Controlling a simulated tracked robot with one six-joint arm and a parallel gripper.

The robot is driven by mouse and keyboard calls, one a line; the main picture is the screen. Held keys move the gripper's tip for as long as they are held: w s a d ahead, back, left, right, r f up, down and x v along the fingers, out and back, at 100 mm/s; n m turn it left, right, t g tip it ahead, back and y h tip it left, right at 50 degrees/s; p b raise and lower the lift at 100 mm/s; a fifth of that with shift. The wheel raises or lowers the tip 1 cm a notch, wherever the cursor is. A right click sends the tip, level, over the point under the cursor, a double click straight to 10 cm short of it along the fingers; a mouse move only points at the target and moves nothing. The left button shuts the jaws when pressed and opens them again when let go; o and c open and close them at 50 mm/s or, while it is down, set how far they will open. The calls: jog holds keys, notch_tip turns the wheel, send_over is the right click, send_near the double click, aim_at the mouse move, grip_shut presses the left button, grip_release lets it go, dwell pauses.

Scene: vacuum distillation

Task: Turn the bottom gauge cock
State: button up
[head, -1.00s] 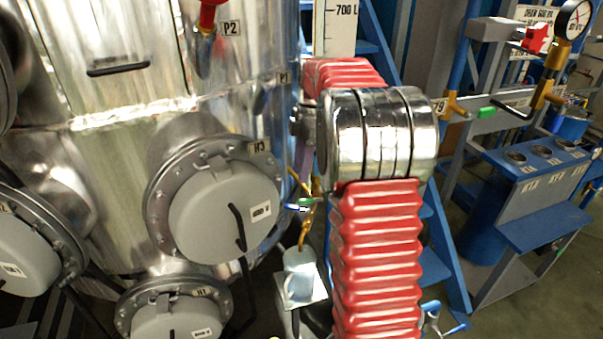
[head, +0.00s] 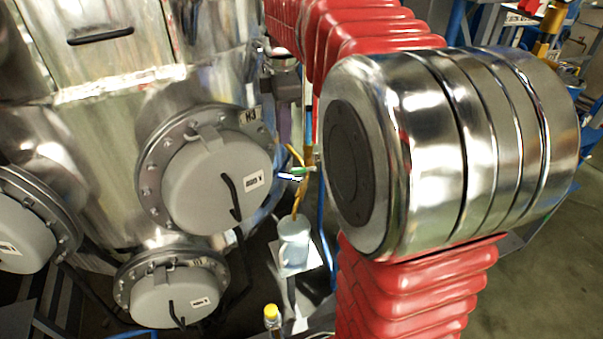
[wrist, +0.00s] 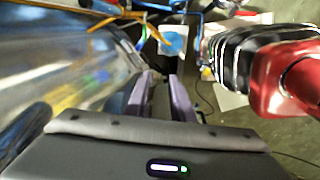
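The bottom gauge cock (head: 303,172) is a brass fitting with a green-tipped lever, low beside the steel vessel in the head view.
A pale mug (head: 293,243) stands on a small white shelf under the cock's brass spout. The steel vessel (head: 95,125) with round hatches (head: 218,185) is close on the left. A yellow-capped bottle (head: 271,316) stands below.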

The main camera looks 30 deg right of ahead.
jog(key=s+a+f+m+t, duration=0.2)
jog(key=s+a+f+m, duration=0.1)
jog(key=s+a+m, duration=0.4)
jog(key=s+a+f+m+t, duration=0.2)
jog(key=s+a+m, duration=0.4)
jog(key=s+a, duration=0.4)
jog(key=shift+s+f+m+y, duration=0.35)
jog(key=shift+s+f, duration=0.55)
jog(key=shift+s, duration=0.35)
